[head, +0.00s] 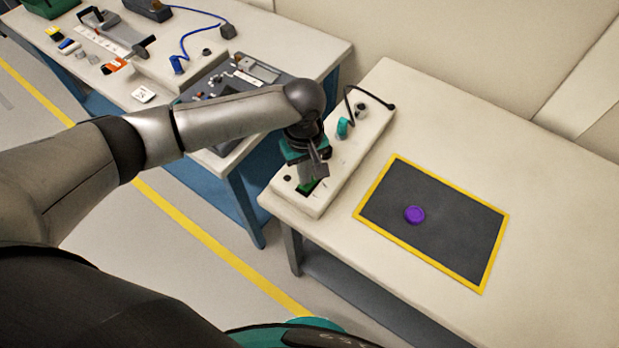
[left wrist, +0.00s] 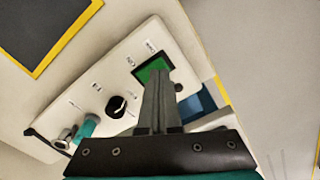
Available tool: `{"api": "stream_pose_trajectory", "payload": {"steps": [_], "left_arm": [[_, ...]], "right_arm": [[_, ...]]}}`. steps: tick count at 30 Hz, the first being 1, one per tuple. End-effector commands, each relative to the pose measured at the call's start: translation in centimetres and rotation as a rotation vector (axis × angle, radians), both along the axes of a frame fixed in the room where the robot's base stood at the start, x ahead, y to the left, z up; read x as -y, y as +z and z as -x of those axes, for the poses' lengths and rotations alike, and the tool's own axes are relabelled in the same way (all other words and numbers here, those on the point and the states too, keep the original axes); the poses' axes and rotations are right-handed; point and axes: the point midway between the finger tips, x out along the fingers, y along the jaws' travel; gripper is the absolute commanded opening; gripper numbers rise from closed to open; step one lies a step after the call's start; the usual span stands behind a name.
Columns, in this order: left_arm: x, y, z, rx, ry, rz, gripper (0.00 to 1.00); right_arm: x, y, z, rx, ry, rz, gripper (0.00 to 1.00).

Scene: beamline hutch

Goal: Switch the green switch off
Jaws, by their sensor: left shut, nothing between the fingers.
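The green switch (head: 306,187) sits in a dark square cutout at the near end of a white panel box (head: 316,208) on the table. It also shows in the left wrist view (left wrist: 152,67), partly covered by my fingers. My left gripper (head: 316,177) is shut and empty, with its fingertips right over the switch. In the left wrist view the fingertips (left wrist: 158,75) overlap the switch's lower edge. I cannot tell whether they touch it. Which way the switch is tipped is unclear. My right gripper is out of view.
A cluttered bench (head: 311,42) stands behind left.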

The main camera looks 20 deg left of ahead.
Motion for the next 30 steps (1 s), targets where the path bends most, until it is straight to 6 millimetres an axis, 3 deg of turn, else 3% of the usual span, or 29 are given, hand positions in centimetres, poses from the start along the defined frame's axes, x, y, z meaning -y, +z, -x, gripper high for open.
{"api": "stream_pose_trajectory", "payload": {"steps": [30], "left_arm": [[0.01,-0.84,0.02,-0.001,0.000,0.001,0.00]], "right_arm": [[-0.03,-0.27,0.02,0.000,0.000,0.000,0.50]]}}
